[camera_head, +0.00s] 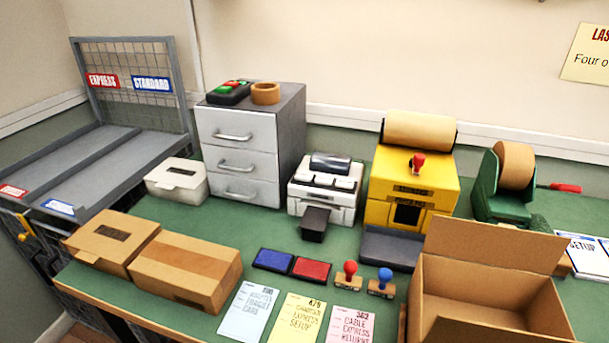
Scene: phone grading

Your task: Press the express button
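A small dark box (228,97) with red and green buttons on top sits on the grey drawer cabinet (238,151). The buttons are too small to read, so I cannot tell which one is marked express. A red EXPRESS sign (102,81) hangs on the wire back of the grey two-lane rack at the left, beside a blue STANDARD sign (151,84). Neither of my grippers is in view, and nothing is touching the button box.
A tape roll (265,93) lies beside the button box. On the green table stand closed cartons (186,270), a white label printer (325,190), a yellow machine (412,185), a tape dispenser (503,190) and an open carton (485,290). Stamps, ink pads and cards lie in front.

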